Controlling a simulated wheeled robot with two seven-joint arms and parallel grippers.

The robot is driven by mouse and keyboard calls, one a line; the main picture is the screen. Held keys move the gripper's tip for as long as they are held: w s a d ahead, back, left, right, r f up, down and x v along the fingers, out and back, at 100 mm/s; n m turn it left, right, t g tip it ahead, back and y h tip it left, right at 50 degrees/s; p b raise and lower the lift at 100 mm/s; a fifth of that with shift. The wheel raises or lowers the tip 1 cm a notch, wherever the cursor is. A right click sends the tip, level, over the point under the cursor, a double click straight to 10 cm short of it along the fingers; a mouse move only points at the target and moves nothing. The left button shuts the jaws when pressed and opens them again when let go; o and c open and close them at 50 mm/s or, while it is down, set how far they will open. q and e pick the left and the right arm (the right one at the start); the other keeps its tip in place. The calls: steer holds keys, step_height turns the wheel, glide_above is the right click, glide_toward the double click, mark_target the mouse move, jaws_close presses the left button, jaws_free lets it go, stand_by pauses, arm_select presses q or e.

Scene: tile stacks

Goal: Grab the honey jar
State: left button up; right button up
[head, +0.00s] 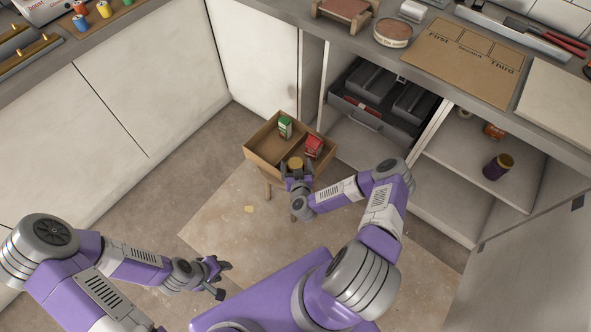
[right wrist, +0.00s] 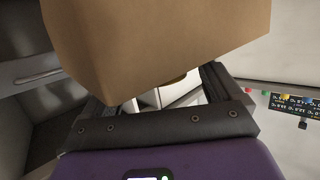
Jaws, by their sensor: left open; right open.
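A small round yellow-topped jar (head: 295,162), which may be the honey jar, shows at the near side of an open brown box (head: 262,165). My right gripper (head: 297,179) is open right at this jar, its fingers at the box's near side; whether they touch the jar cannot be told. In the right wrist view the box (right wrist: 160,40) fills the top, and only a sliver of yellow shows under its edge. A dark jar with a golden lid (head: 495,170) stands on the right shelf. My left gripper (head: 216,276) is open and empty, low over the floor.
The box stands on a small wooden stool and also holds a green carton (head: 285,127) and a red carton (head: 313,146). An open grey drawer (head: 362,118) and the cabinet shelves lie to the right. The counter (head: 450,75) runs above them. Floor on the left is clear.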

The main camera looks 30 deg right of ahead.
steer(key=c, duration=1.6)
